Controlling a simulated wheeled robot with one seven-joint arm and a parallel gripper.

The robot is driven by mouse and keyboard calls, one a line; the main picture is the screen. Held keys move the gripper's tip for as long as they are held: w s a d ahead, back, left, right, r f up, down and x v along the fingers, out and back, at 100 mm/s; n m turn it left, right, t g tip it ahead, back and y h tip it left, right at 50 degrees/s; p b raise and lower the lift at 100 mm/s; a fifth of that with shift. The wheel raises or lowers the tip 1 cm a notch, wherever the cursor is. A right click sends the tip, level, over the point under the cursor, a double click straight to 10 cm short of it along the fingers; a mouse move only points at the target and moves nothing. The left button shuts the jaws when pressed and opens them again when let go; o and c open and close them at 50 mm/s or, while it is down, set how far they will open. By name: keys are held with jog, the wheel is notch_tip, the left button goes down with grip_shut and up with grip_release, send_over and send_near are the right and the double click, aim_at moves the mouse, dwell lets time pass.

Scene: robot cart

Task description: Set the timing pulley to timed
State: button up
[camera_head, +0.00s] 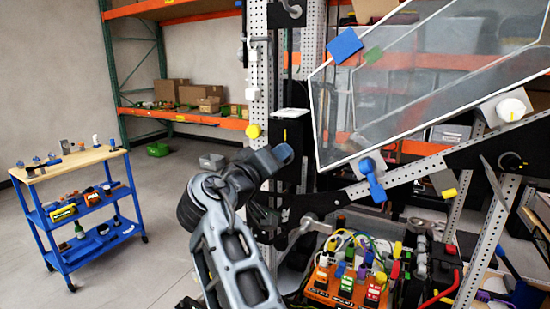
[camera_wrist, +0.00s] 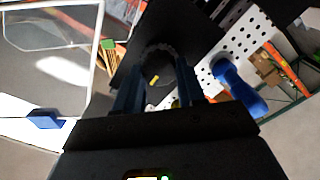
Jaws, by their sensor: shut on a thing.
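The timing pulley (camera_wrist: 160,54) is a dark, toothed wheel on a dark plate in the wrist view. A short yellow mark (camera_wrist: 154,79) shows near its lower edge. My gripper (camera_wrist: 158,84) has a dark blue finger on each side of the pulley and is shut on it. The fingers hide part of its sides. In the head view my arm's wrist covers the place where the gripper meets the frame, so I cannot make out the pulley there.
A clear framed panel (camera_head: 420,85) slants above right, with a blue handle (camera_head: 374,182) below it. A perforated white post (camera_head: 258,70) stands beside my arm. Colored cables and blocks (camera_head: 345,280) fill the lower middle. A blue cart (camera_head: 75,225) stands left, with open floor between.

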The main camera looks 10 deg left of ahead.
dwell(0.4)
jog(key=o, duration=1)
jog(key=shift+o, duration=0.2)
jog(key=shift+s+a, duration=0.1)
jog(key=b+v, duration=0.1)
jog(key=v, duration=0.6)
jog(key=shift+s+b, duration=0.3)
jog(key=shift+b, duration=0.1)
jog(key=shift+a, duration=0.1)
